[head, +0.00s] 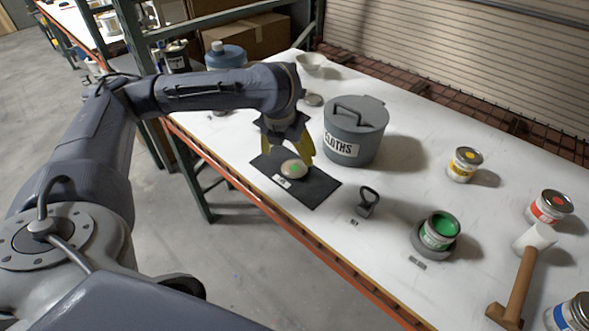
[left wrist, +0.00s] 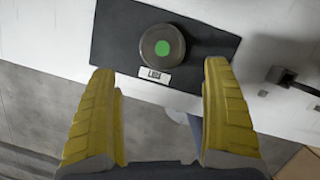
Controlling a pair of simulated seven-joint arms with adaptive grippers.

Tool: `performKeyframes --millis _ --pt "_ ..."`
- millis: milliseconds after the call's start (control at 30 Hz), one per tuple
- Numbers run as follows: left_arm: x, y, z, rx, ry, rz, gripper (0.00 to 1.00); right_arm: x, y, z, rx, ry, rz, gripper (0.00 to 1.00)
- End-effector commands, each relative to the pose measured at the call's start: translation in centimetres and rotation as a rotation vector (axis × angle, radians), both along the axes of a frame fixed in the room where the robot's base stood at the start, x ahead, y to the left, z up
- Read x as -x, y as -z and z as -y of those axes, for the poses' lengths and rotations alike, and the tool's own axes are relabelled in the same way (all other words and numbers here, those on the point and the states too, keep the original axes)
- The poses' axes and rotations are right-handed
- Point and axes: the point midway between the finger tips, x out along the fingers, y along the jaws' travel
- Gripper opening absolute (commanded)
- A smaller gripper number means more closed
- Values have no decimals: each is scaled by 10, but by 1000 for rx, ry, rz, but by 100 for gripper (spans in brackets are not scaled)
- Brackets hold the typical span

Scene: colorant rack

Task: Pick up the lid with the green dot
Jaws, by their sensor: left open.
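The lid with the green dot (head: 293,169) lies flat on a black mat (head: 318,186), beside a small white label. It also shows in the left wrist view (left wrist: 161,47), round and grey with the green dot in its middle. My left gripper (head: 288,157) has yellow fingers and is open, pointing down above the mat close to the lid. In the left wrist view the fingers (left wrist: 161,90) are wide apart with nothing between them, and the lid shows beyond the tips. My right gripper is not in view.
A grey bin marked CLOTHS (head: 352,150) stands just right of my left gripper. A dark tool (head: 367,203), an open green paint can (head: 439,231), a yellow-marked can (head: 464,165) and a mallet (head: 521,275) are farther right. Open tabletop lies between them.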

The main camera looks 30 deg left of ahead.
Motion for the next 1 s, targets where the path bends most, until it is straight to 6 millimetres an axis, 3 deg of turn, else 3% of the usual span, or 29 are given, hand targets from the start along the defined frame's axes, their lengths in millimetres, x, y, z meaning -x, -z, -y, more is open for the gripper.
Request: performKeyframes --millis 200,567,1000 --pt "-7 26 -1 2 0 -3 83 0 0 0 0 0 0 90" --pt "-13 41 -2 0 1 0 83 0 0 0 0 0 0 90" --pt "-28 83 -1 -1 0 -1 83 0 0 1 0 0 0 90"
